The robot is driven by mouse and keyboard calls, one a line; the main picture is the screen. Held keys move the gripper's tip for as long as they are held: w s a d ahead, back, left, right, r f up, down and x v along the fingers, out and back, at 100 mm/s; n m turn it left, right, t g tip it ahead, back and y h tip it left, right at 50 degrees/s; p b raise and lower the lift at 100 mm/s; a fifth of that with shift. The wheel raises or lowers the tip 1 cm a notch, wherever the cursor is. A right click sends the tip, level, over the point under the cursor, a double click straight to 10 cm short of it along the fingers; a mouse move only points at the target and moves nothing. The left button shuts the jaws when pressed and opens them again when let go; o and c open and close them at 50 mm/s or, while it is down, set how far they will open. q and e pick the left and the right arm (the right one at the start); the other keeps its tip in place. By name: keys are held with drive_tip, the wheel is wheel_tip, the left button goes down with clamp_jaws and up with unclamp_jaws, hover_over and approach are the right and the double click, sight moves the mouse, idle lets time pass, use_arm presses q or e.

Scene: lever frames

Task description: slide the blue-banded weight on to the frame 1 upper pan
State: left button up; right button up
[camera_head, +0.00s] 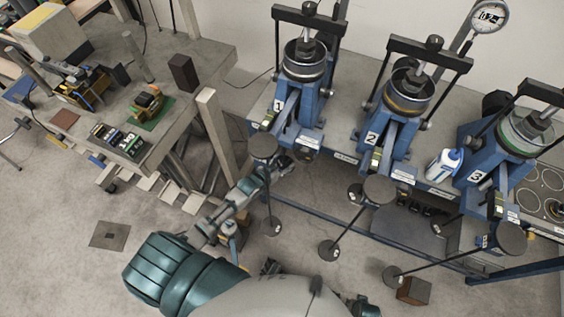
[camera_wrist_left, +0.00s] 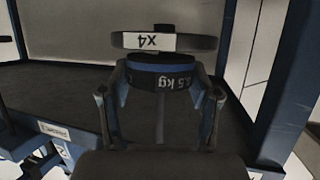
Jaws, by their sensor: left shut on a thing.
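The blue-banded weight (camera_wrist_left: 162,78) is a dark disc with a blue stripe and a partly hidden kg marking. In the left wrist view it sits between the two fingers of my left gripper (camera_wrist_left: 162,84), which is shut on it. A dark disc (camera_wrist_left: 190,42) with an upside-down "x4" label shows just beyond it; I cannot tell whether they touch. In the head view, the frame 1 upper pan (camera_head: 263,145) hangs in front of frame 1 (camera_head: 297,98). My left gripper (camera_head: 279,166) is close beside that pan; the weight cannot be made out there. My right gripper is not in view.
Frames 2 (camera_head: 396,108) and 3 (camera_head: 500,160) stand to the right, with their upper pans (camera_head: 379,189) and (camera_head: 509,238). Lower pans (camera_head: 329,250) sit near the floor. A cluttered bench (camera_head: 205,62) is at left.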

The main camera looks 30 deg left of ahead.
use_arm(q)
drive_tip(key=shift+s+d+f, duration=0.25)
drive_tip(key=shift+d+f, duration=0.1)
drive_tip(key=shift+f, duration=0.25)
drive_tip(key=o, duration=1.7)
